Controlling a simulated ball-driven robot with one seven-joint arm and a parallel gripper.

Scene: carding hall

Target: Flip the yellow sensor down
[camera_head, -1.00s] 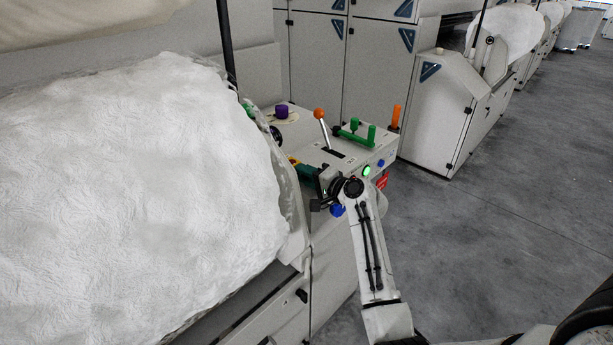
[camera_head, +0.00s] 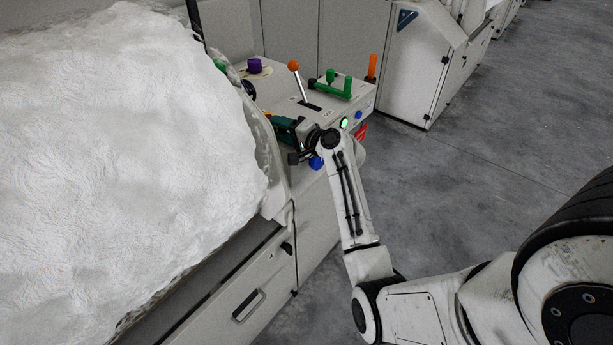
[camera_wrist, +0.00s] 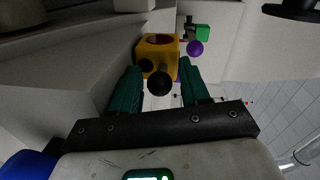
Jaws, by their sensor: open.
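The yellow sensor (camera_wrist: 157,50) is a yellow block with a round dark opening on top, in the upper middle of the wrist view. A black ball knob (camera_wrist: 160,88) shows in front of it. My gripper (camera_wrist: 160,80) is open, its two green fingers on either side of the knob and reaching toward the sensor. I cannot tell whether either finger touches. In the head view my gripper (camera_head: 284,126) is at the left part of the control panel and hides most of the sensor.
A large white fibre roll (camera_head: 120,160) stands left. The floor (camera_head: 480,150) at right is clear.

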